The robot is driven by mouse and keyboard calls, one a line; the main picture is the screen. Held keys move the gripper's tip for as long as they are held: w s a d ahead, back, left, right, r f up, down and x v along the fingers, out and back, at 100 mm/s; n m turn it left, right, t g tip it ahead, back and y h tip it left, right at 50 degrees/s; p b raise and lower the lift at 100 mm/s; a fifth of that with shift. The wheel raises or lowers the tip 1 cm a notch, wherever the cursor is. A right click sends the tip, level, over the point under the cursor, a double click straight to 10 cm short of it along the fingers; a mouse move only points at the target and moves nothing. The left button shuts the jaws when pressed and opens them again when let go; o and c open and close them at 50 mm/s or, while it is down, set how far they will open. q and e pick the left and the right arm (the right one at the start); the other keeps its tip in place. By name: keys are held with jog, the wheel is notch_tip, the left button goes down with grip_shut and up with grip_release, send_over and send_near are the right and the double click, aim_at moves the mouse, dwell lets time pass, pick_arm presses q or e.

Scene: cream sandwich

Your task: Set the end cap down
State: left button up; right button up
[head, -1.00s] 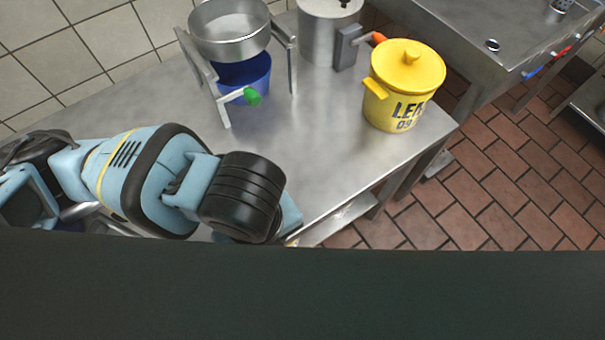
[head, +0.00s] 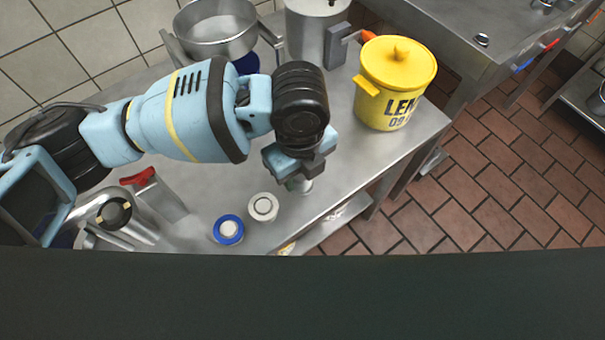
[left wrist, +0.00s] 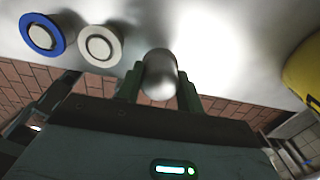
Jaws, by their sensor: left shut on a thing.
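My left gripper (head: 299,178) points down over the steel table (head: 335,150), near its front edge. It is shut on a small silver round-ended piece, which I take to be the end cap (head: 303,186). In the left wrist view the end cap (left wrist: 160,72) sits between the two green fingers. The arm and gripper partly hide it in the head view. I cannot tell whether its underside touches the table. My right gripper is not in view.
A white ring-shaped piece (head: 263,207) and a blue-rimmed one (head: 228,230) lie left of the gripper. A yellow lidded pot (head: 385,95) stands to the right. A steel pan (head: 215,30) and steel pot (head: 312,35) stand behind. A metal device with a red part (head: 140,177) is at left.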

aim_at(303, 179)
pick_arm(q)
jog(key=shift+w+d, duration=0.25)
jog(key=shift+w, duration=0.25)
jog(key=shift+f, duration=1.8)
jog(key=o, duration=1.1)
jog(key=shift+f, duration=0.15)
jog(key=shift+c, duration=0.2)
notch_tip(303, 179, up, 12)
jog(key=shift+r+p, duration=0.15)
jog(key=shift+p, duration=0.4)
